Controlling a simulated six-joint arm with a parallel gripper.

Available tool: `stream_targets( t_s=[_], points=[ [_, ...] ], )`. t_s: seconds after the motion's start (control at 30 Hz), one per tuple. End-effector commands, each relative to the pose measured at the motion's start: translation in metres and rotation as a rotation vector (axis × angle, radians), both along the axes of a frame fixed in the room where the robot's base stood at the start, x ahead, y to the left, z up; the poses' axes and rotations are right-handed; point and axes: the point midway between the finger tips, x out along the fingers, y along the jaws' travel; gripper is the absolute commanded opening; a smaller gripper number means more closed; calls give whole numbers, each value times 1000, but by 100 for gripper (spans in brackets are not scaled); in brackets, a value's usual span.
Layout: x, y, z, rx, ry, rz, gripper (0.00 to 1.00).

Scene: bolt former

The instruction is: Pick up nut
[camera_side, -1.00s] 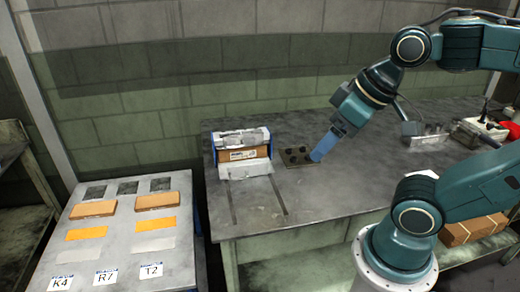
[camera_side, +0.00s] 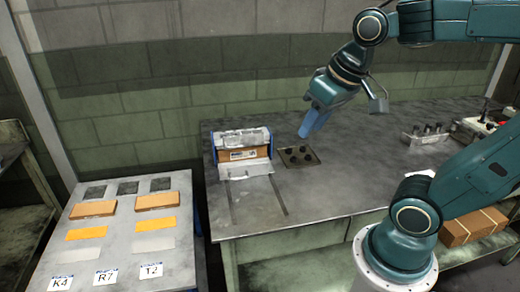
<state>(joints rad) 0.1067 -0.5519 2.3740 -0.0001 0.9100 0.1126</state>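A small dark square plate (camera_side: 284,162) lies on the grey workbench, right of the box. Several small dark round spots (camera_side: 303,149) show on it; they may be nuts or holes, too small to tell. My gripper (camera_side: 304,134), with blue fingers, hangs tilted above the back edge of the plate, apart from it. The fingers look like one blue block from this side, so I cannot see whether they are open or shut, or whether they hold a nut.
A box (camera_side: 241,155) with a silvery top stands on the workbench (camera_side: 345,180) at left. A holder with upright dark pegs (camera_side: 427,138) stands at right. A lower table (camera_side: 120,240) at left carries brown and orange blocks and labels K4, R7, T2. The bench's middle is clear.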

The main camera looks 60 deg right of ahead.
Motion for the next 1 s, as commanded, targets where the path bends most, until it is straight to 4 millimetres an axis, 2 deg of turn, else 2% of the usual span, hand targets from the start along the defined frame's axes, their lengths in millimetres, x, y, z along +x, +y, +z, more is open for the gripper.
stream_targets(
  t_s=[0.27,0.47,0.77,1.0],
  points=[
    [46,-37,-3,56,84,-227,33],
    [77,-70,-13,97,137,-390,33],
    [114,-128,-42,157,215,-636,33],
    [134,-181,-77,205,275,-836,33]
  ],
)
